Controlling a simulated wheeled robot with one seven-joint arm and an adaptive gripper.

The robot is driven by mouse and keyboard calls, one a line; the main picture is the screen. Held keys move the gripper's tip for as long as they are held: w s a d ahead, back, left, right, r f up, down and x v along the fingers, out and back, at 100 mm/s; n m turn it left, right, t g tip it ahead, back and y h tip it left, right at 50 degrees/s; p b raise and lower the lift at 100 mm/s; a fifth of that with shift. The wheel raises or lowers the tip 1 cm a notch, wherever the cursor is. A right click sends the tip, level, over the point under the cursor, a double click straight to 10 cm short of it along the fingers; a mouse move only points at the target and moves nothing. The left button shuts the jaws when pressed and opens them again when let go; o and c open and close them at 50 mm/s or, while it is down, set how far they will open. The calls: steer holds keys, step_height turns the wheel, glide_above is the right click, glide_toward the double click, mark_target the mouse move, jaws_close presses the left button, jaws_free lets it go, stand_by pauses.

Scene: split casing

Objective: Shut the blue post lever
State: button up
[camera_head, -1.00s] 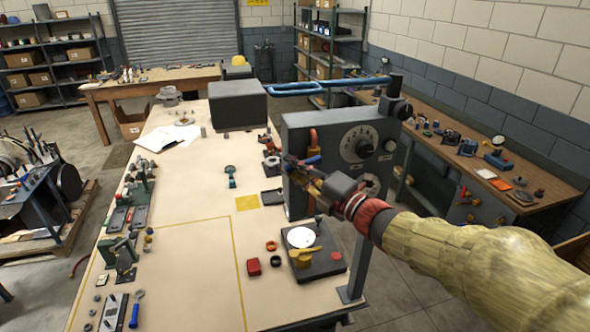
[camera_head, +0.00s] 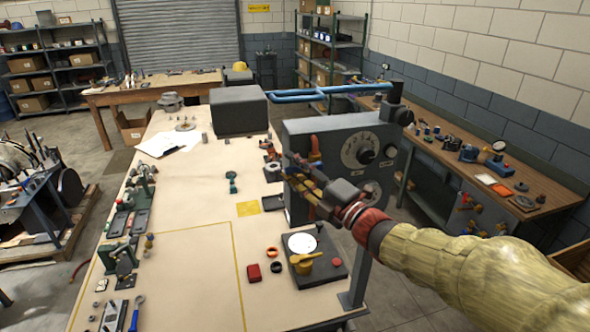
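A long blue bar (camera_head: 345,89) with a bend or fork at its left part runs level from the dark post (camera_head: 395,92) above the grey panel. I take it as the blue post lever. A grey upright panel (camera_head: 325,128) with a dial (camera_head: 360,148) stands below it at the table's right edge. My gripper (camera_head: 298,172) is in front of the panel's left part, below and apart from the blue bar. Its fingers overlap orange and yellow parts (camera_head: 315,148) on the panel. I cannot tell whether they touch or how wide they are apart.
A dark box (camera_head: 238,108) stands behind on the table. A dark base with a white disc (camera_head: 302,243) and a yellow handle (camera_head: 305,262) lies below my gripper. A red block (camera_head: 254,272) is beside it. The table's middle (camera_head: 190,200) is mostly clear.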

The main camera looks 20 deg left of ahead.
steer(key=v, duration=1.2)
